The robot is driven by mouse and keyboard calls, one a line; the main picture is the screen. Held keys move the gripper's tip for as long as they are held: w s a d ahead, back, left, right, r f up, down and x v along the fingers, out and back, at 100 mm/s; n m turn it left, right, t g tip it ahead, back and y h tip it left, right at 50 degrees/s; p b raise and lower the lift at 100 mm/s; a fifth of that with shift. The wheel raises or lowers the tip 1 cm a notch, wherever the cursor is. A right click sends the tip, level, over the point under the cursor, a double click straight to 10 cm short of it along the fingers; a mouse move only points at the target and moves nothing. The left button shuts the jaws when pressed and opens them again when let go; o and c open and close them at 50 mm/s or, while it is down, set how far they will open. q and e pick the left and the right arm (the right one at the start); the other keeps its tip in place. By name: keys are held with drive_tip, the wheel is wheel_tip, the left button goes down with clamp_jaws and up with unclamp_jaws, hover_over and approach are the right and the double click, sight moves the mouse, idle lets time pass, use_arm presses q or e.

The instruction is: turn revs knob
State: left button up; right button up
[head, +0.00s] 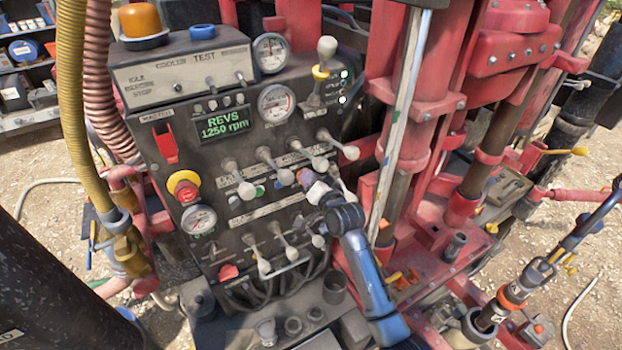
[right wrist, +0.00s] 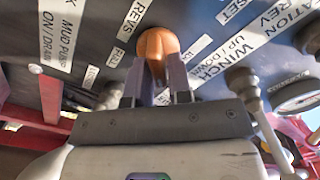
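The revs knob (right wrist: 157,45) is orange and sits on the dark panel beside the "REVS" label in the right wrist view. My right gripper (right wrist: 156,70) has one finger on each side of the knob's narrow lower part, which fills the gap between the fingertips. In the head view my right gripper (head: 312,187) is at the middle of the control panel (head: 190,140), and the knob is hidden behind it. The green display (head: 224,124) reads "REVS 1250 rpm". My left gripper is not in view.
Several levers with pale knobs (head: 286,177) crowd around my right gripper. A red stop button (head: 184,187) on yellow is to the left. Round gauges (head: 276,101) are above. Red machine columns (head: 410,150) stand close to the right. Hoses (head: 70,90) hang at the left.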

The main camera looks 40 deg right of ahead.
drive_tip(key=o, duration=0.3)
drive_tip(key=s+a+b, duration=0.2)
drive_tip(key=s+b, duration=0.1)
drive_tip(key=s, duration=1)
drive_tip(key=shift+s+a+b, duration=0.2)
drive_tip(key=shift+s+b, duration=0.1)
drive_tip(key=shift+s, duration=0.05)
